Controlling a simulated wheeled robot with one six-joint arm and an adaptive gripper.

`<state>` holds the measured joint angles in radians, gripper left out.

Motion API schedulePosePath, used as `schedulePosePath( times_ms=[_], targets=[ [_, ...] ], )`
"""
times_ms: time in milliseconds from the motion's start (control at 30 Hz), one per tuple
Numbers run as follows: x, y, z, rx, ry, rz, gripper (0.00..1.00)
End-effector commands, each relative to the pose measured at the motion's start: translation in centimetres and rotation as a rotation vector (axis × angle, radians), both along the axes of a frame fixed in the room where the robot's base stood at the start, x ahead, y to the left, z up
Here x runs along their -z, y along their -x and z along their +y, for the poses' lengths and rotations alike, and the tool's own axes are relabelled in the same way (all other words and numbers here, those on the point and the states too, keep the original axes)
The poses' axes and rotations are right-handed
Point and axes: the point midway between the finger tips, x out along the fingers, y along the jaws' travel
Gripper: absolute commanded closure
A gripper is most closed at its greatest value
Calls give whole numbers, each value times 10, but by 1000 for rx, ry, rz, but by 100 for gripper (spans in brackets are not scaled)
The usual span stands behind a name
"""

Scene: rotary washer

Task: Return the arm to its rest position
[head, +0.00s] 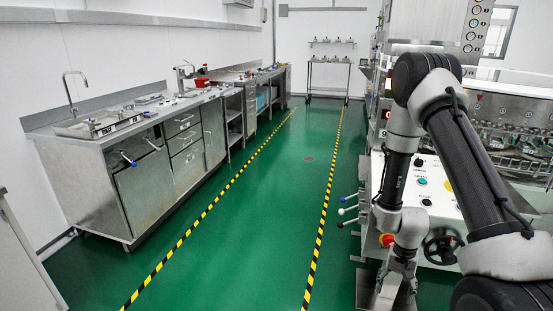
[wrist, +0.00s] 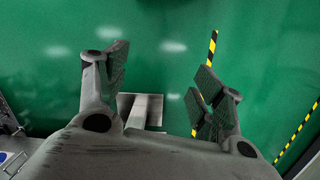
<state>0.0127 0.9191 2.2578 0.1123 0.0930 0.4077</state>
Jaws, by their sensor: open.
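My arm shows at the right of the head view, folded with its elbow high and its wrist hanging down. My gripper (head: 388,300) points down in front of the washer's control panel (head: 425,185), and its tips are partly cut off or hard to make out at the bottom edge. In the wrist view my gripper (wrist: 160,85) has its fingers spread wide. Nothing is between them, and the green floor (wrist: 160,30) shows below.
The washer (head: 510,125) with its handwheel (head: 442,247) and red button (head: 387,240) stands close beside my arm. Levers (head: 347,210) stick out from the panel's left side. A steel counter with a sink (head: 105,122) lines the left wall. The floor aisle (head: 265,215) between yellow-black stripes is clear.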

Motion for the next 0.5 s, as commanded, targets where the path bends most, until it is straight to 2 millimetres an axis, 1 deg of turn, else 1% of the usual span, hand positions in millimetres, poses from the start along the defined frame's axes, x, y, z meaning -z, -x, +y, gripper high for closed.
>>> schedulePosePath(
  times_ms=[33,67,100,167,200,267,300,367,400,467,500],
  targets=[
    [-32,0,2,-54,-16,16,32],
    [-51,3,3,-90,-25,33,32],
    [-74,7,4,-137,-38,53,32],
    [-109,15,5,-200,-56,75,32],
    [-132,21,6,-241,-66,88,32],
    [-165,30,6,-297,-78,102,32],
    [-187,37,6,-331,-86,106,32],
    [-217,49,6,-377,-93,108,32],
    [-237,57,6,-405,-96,107,32],
    [-264,69,6,-442,-98,99,32],
    [-281,78,5,-463,-96,90,32]
  ],
)
